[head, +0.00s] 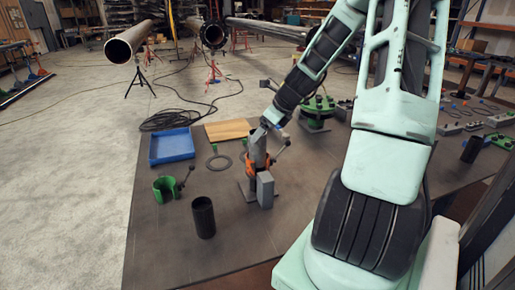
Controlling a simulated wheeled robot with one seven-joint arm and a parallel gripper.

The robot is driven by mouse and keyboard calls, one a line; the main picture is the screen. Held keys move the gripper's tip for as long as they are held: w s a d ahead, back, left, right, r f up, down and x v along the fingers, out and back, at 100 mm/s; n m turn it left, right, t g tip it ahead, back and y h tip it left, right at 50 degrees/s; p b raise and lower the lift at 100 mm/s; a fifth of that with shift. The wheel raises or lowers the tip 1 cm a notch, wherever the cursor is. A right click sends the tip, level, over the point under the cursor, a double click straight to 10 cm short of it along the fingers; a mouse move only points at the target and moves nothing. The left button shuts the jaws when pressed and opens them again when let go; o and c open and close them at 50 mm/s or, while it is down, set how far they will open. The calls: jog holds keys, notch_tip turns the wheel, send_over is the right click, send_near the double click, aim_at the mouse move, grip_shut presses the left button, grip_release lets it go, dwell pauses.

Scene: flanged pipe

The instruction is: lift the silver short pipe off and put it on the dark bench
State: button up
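The silver short pipe (259,147) stands upright in an orange clamp-like fitting (248,166) near the middle of the dark bench (160,245). A grey upright block (265,192) is just in front of the fitting. My gripper (267,128) reaches down from the upper right and is at the top of the silver pipe. Its fingers are small and overlap the pipe's rim, so I cannot tell whether they are closed on it. The pipe's lower end is hidden by the orange fitting.
A blue tray (153,153), wooden board (228,130), dark flat ring (213,167), green holder (163,190) and black cylinder (203,218) are left of the fitting. A green round fixture (318,106) stands behind right. The bench's front left is clear.

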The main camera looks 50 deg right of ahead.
jog(key=shift+p+x, duration=0.6)
jog(key=shift+x, duration=1.95)
jog(key=shift+a+r, duration=0.1)
jog(key=c, duration=1.3)
notch_tip(320, 180, up, 10)
jog(key=shift+b, duration=0.45)
jog(key=shift+r, duration=0.1)
jog(key=shift+r+p, duration=2.4)
jog(key=shift+p, duration=0.15)
